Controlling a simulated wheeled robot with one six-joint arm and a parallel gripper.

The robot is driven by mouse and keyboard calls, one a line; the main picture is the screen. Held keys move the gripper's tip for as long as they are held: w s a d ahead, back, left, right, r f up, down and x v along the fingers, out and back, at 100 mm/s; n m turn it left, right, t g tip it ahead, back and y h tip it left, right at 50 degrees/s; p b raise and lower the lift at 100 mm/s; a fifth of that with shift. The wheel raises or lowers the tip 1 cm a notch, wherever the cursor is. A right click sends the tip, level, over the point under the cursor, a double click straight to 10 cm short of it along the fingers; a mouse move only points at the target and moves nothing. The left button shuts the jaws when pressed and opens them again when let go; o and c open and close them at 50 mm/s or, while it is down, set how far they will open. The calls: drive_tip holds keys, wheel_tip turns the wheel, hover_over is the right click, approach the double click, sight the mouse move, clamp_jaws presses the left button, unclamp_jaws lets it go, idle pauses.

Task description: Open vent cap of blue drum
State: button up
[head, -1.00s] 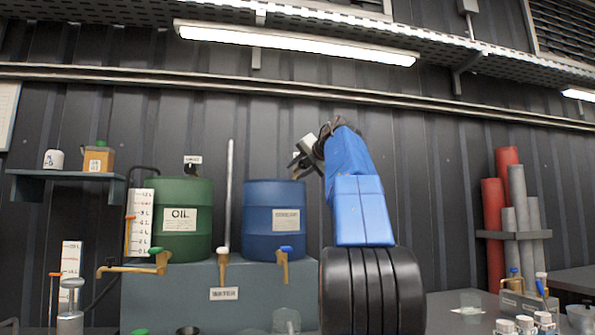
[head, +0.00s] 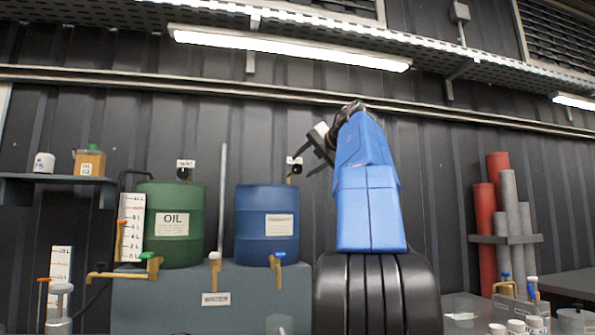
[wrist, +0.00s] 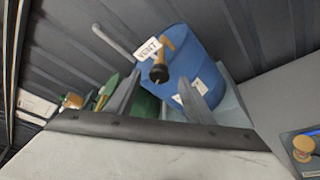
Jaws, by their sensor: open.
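The blue drum (head: 267,222) stands on a grey bench, with a pale label on its side. Its black vent cap (head: 296,169) sits on a short brass pipe above the drum top, below a small white tag. In the wrist view the black cap (wrist: 158,73) faces me on its brass pipe, beside the tag "VENT" (wrist: 149,49). My gripper (head: 311,159) is open and empty, just right of the cap in the head view. In the wrist view the cap shows between the spread fingers of my gripper (wrist: 158,86). I see no contact with it.
A green oil drum (head: 172,225) with a similar black cap (head: 184,173) stands left of the blue drum. A thin grey upright pipe (head: 222,195) rises between the drums. Brass taps hang at the bench front. The corrugated wall (head: 260,110) is close behind.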

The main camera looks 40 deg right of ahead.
drive_tip(key=v, duration=0.7)
drive_tip(key=shift+s, duration=0.25)
drive_tip(key=shift+s+a, duration=0.1)
